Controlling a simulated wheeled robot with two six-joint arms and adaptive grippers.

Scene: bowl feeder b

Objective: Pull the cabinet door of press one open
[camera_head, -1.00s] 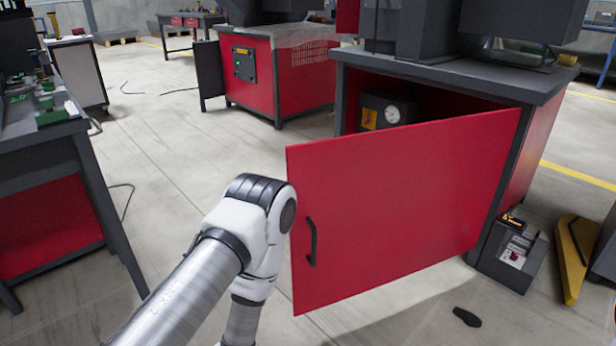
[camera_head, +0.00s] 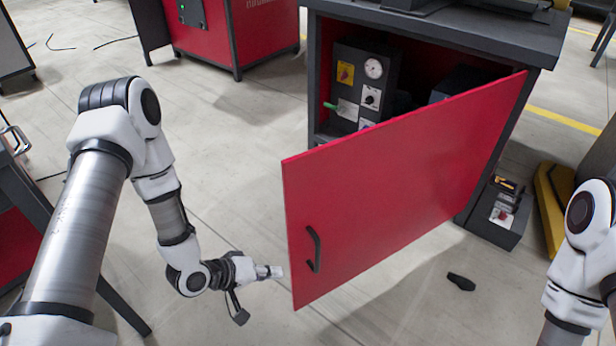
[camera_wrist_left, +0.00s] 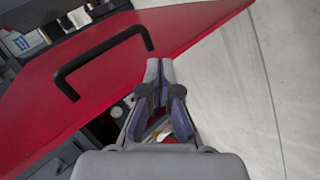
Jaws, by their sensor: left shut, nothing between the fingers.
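The red cabinet door (camera_head: 390,185) of the press stands swung out from the cabinet, hinged at its right side, with the interior showing behind it. Its black bar handle (camera_head: 314,250) is near the free left edge; the handle also shows in the left wrist view (camera_wrist_left: 103,62). My left gripper (camera_head: 272,272) is shut and empty, just left of the door's free edge in the head view. In the left wrist view the closed fingertips (camera_wrist_left: 159,68) overlap the door's edge, to the right of the handle; whether they touch the door I cannot tell.
Inside the cabinet is a dark control box (camera_head: 362,85) with a gauge. A small dark box (camera_head: 497,213) stands by the cabinet's right corner, and a dark object (camera_head: 461,282) lies on the floor. Part of my right arm shows at the right.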

